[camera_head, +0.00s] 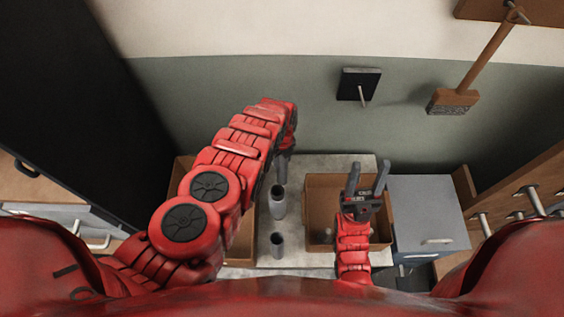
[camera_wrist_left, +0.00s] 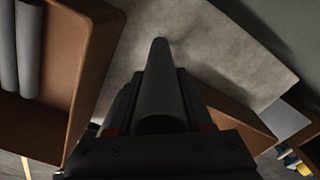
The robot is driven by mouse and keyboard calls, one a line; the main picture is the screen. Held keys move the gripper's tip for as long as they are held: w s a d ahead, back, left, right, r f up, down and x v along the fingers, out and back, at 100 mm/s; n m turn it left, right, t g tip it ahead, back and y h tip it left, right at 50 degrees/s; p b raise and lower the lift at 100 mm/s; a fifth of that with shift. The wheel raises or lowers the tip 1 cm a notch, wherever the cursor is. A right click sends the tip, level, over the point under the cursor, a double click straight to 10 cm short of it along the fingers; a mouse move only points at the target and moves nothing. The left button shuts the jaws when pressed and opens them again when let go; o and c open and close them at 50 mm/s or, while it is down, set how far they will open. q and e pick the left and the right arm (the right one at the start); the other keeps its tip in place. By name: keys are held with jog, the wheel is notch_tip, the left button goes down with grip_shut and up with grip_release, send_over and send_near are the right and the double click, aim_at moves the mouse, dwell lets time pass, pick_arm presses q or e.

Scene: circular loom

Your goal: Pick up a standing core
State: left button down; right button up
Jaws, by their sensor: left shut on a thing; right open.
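My left gripper (camera_head: 285,152) is shut on a grey core, over the back of the table in the head view. In the left wrist view the held core (camera_wrist_left: 160,85) runs lengthwise between the fingers. Two other grey cores stand upright on the table in the head view, one farther back (camera_head: 278,203) and one nearer (camera_head: 277,245). My right gripper (camera_head: 367,178) is open and empty, above the right brown box. My left arm hides much of the left side of the table.
The table (camera_head: 330,163) is pale grey. A brown box (camera_head: 316,182) stands on its right and another (camera_head: 262,240) on its left. The left wrist view shows grey cores (camera_wrist_left: 28,50) lying in a brown box (camera_wrist_left: 85,60). A grey cabinet (camera_head: 425,205) stands to the right.

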pick_arm(q)
jog(key=shift+r, duration=0.15)
notch_tip(320, 180, up, 10)
jog(key=b, duration=0.3)
jog(key=shift+f, duration=0.2)
jog(key=c, duration=0.8)
grip_release()
grip_shut()
